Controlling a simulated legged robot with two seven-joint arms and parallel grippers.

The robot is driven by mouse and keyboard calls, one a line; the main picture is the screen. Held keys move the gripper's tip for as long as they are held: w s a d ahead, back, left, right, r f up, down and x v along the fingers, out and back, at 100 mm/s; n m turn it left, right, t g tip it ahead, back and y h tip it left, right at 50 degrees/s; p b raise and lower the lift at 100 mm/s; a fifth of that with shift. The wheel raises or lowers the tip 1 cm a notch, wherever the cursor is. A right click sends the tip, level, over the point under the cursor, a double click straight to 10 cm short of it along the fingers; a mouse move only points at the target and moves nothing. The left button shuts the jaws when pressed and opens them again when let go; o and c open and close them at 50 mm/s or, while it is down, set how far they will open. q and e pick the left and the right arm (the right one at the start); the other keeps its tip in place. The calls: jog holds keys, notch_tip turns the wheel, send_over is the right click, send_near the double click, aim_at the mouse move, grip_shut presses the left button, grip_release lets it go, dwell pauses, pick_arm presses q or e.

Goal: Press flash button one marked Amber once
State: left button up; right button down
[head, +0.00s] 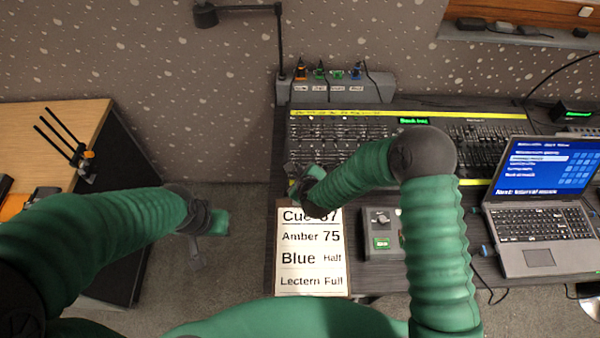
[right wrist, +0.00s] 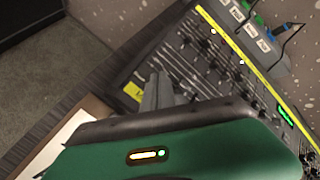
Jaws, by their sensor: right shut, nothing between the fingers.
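The lighting console (head: 350,135) lies on the desk with rows of faders and yellow strips along its edges; it also shows in the right wrist view (right wrist: 215,60). My right gripper (head: 292,180) is shut and empty at the console's front left corner. In the right wrist view its fingers (right wrist: 157,92) are over the lower left part of the panel, beside a yellow label (right wrist: 132,91). I cannot tell whether they touch a button. The flash button marked Amber cannot be made out; the gripper and arm hide part of that area. My left gripper (head: 196,255) hangs over the floor, away from the desk.
A cue card (head: 312,265) reading "Amber 75" lies in front of the console. A small box with a green button (head: 381,243) and a laptop (head: 540,215) are to the right. A desk lamp (head: 280,50) and power sockets (head: 335,88) stand behind. A wooden cabinet (head: 60,125) is left.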

jog(key=shift+r, duration=0.25)
jog(key=r+p, duration=0.2)
jog(key=r, duration=0.1)
jog(key=r+p, duration=0.1)
jog(key=r, duration=0.1)
jog(key=shift+s+p, duration=0.25)
jog(key=shift+p, duration=0.05)
dwell(0.6)
jog(key=s+d+r+n+g+h, duration=0.1)
jog(key=s+d+r+n+g, duration=0.2)
jog(key=s+d+n, duration=0.6)
jog(key=s+d+r+n+g+h, duration=0.1)
jog(key=s+d+r+n+g, duration=0.3)
jog(key=s+d+r+n, duration=0.3)
jog(key=s+d+n, duration=0.3)
jog(key=s+n, duration=0.4)
jog(key=n, duration=0.1)
jog(key=shift+s+d+r+n, duration=0.2)
jog(key=shift+s+r+n, duration=0.05)
jog(key=shift+r+n, duration=0.1)
